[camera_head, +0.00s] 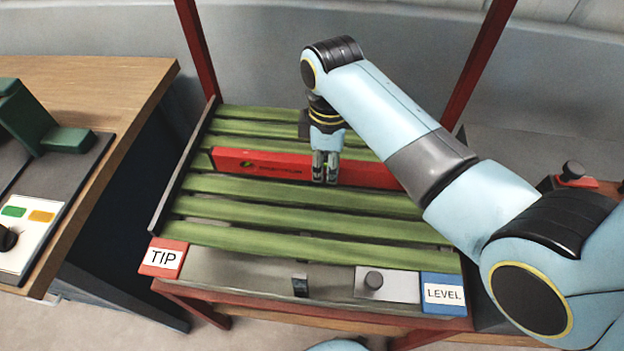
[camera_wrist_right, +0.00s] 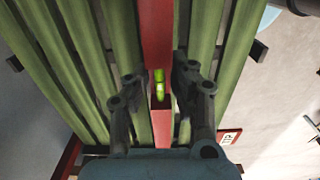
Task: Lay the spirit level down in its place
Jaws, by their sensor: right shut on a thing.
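The spirit level (camera_head: 265,168) is a long red bar on the green slatted rack (camera_head: 300,225). It runs left to right across the slats, with a broad face toward the head camera, and looks set on its edge. My right gripper (camera_head: 325,178) comes down from above and is shut on the level near its middle. In the right wrist view the level (camera_wrist_right: 155,35) passes between the fingers (camera_wrist_right: 158,88), with a bright green vial showing. Whether its lower edge touches the slats is hard to tell. My left gripper is not in view.
A red TIP label (camera_head: 163,257) and a blue LEVEL label (camera_head: 443,293) mark the rack's front corners, with a knob plate (camera_head: 388,285) between. Red posts (camera_head: 196,45) rise behind. A wooden bench (camera_head: 100,85) with a green device (camera_head: 38,120) stands at left. The front slats are clear.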

